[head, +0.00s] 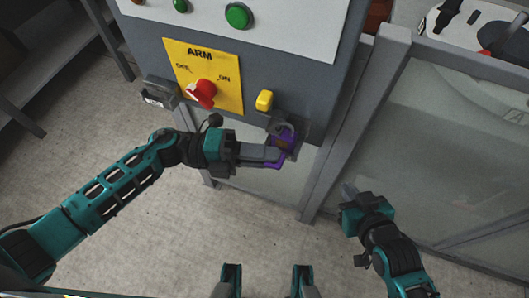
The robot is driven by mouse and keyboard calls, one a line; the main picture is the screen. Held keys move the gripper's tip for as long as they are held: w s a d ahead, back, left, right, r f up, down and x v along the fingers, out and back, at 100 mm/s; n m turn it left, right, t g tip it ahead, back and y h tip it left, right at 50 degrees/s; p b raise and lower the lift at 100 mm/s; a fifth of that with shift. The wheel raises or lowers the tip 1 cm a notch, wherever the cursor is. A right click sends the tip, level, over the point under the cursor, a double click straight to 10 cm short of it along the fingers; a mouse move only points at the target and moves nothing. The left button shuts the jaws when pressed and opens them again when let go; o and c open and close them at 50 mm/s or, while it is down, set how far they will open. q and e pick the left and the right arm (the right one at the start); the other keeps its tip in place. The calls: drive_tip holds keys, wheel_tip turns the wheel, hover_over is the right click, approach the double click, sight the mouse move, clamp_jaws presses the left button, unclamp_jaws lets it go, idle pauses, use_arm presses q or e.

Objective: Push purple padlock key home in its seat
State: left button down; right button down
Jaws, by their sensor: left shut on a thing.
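A purple padlock (286,135) hangs at the lower right edge of the grey control cabinet, below a yellow block (264,100). A grey shackle or hasp shows just above it. My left gripper (274,154) reaches in from the left and is shut on the padlock, with purple showing above and below the fingers. A small brownish patch shows on the padlock's face. I cannot make out the key or its seat. My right gripper (348,190) is empty, low on the right in front of the clear panel. I cannot tell whether its fingers are apart.
The cabinet carries a yellow ARM plate (224,72) with a red rotary switch (201,93), and a green button (238,15) above. A grey box (161,93) sits at its left edge. A grey-framed clear guard (440,130) stands right. Floor below is clear.

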use_arm(q)
drive_tip(key=shift+w+d+b, duration=0.25)
drive_tip(key=shift+w+b, duration=0.15)
drive_tip(key=shift+w, duration=0.3)
use_arm(e)
drive_tip(key=shift+f, duration=0.4)
use_arm(q)
drive_tip(key=c, duration=1.2)
unclamp_jaws()
drive_tip(key=shift+c, duration=0.2)
drive_tip(key=shift+o, duration=1.1)
drive_tip(key=shift+f, duration=0.1)
drive_tip(key=shift+f, duration=0.1)
drive_tip(key=a+b, duration=0.1)
drive_tip(key=a, duration=1.2)
drive_tip(key=shift+w+r, duration=0.3)
drive_tip(key=shift+r, duration=0.05)
use_arm(e)
drive_tip(key=shift+w+a, duration=0.25)
drive_tip(key=shift+a, duration=0.2)
